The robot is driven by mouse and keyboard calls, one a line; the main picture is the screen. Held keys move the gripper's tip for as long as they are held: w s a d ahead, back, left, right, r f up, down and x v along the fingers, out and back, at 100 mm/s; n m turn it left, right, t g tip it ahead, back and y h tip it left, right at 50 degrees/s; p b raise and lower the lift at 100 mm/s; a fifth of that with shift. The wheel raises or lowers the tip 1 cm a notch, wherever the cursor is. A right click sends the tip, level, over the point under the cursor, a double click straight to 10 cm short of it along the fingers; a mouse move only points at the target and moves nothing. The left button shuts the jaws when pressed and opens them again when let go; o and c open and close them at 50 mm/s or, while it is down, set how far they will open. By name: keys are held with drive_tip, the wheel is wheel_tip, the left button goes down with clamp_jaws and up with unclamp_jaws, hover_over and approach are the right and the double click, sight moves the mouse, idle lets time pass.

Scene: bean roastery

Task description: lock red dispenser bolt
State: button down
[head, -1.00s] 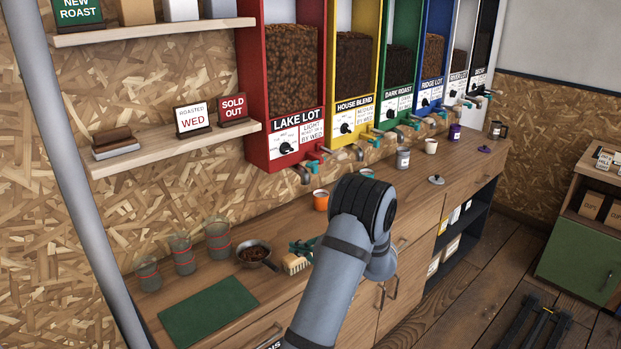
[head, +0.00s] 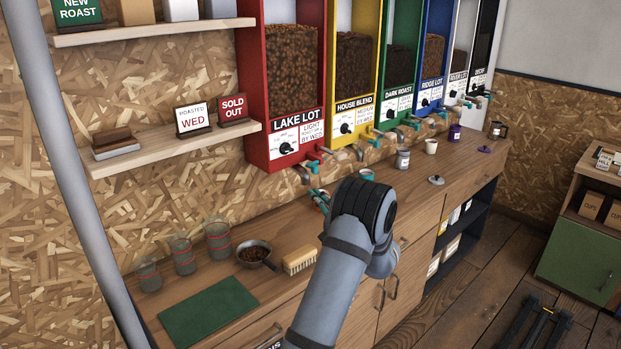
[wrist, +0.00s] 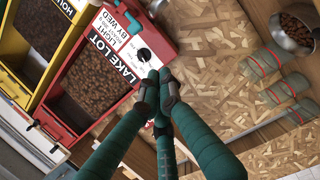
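The red dispenser (head: 256,90), labelled LAKE LOT and full of beans, hangs on the wall. Its label carries a black knob (head: 287,148); a teal handle (head: 312,167) and metal spout (head: 303,175) sit below. I cannot clearly make out which small part is the bolt. My gripper (head: 317,195) is below and in front of the spout. In the wrist view its dark green fingers (wrist: 161,82) converge with tips together, nothing visible between them, overlapping the label's edge near the black knob (wrist: 143,55). Whether they touch the dispenser cannot be told.
More dispensers, such as the yellow one (head: 345,15), continue right. A shelf (head: 170,150) juts out left of the red dispenser.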

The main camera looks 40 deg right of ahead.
drive_tip(key=w+d+p, duration=0.5)
drive_tip(key=w+d, duration=0.2)
drive_tip(key=w, duration=0.2)
drive_tip(key=shift+w, duration=0.2)
drive_tip(key=shift+s, duration=0.1)
